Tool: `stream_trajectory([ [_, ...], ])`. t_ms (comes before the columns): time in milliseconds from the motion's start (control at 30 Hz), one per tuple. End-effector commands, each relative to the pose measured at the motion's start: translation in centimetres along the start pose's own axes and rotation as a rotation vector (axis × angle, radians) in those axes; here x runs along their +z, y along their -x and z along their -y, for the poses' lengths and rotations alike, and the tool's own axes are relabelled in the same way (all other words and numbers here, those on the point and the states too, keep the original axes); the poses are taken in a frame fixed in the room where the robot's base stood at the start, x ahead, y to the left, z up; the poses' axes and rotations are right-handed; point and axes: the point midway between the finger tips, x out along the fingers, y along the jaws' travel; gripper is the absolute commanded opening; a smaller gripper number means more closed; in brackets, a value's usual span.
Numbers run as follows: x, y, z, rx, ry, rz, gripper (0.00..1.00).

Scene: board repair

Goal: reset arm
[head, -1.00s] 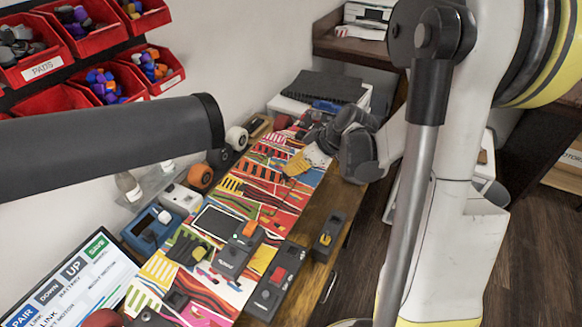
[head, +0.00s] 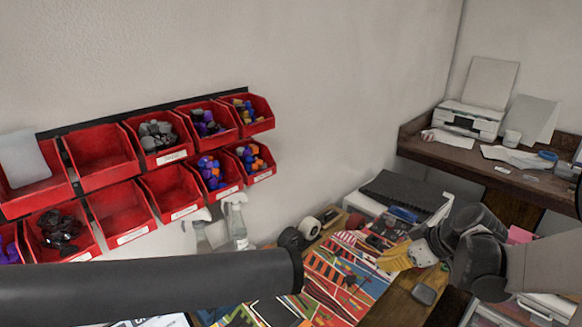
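My gripper (head: 432,245) is at the right in the head view, dark grey and pointing left over the work table. The dark wrist parts (head: 480,262) behind it hide much of it, so I cannot tell whether the fingers are open or shut. A yellow and white item (head: 400,256), possibly a glove or brush, lies close by the fingertips. I cannot tell whether they touch. The colourful patterned board (head: 340,275) lies on the table, partly cut off by the lower edge.
Red bins (head: 103,157) hang on the left wall. A dark grey bar (head: 150,287) crosses the lower left foreground. A bottle (head: 236,226) and a white wheel (head: 309,227) stand by the wall. A printer (head: 468,119) sits on the back-right shelf. The space above the table is mostly clear.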

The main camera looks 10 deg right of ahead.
Motion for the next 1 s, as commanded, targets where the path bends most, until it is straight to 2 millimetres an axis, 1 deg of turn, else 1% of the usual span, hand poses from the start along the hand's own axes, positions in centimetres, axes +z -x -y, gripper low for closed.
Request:
stream_trajectory([
  [67,-0.5,0.2,1.0,0.004,-0.017,0.015,0.00],
  [167,-1.5,0.7,3.5,0.026,-0.071,0.057,0.00],
  [333,-2.9,2.5,9.7,0.118,-0.206,0.130,0.00],
  [400,-2.9,3.4,12.1,0.167,-0.259,0.141,0.00],
  [500,-2.6,4.5,15.1,0.235,-0.324,0.135,0.00],
  [600,-2.1,5.5,17.2,0.290,-0.378,0.108,0.00],
  [700,-1.7,6.1,18.6,0.327,-0.416,0.079,0.00],
  [800,-1.5,6.4,19.4,0.346,-0.440,0.055,0.00],
  [1000,-1.4,6.7,19.6,0.357,-0.456,0.042,0.00],
])
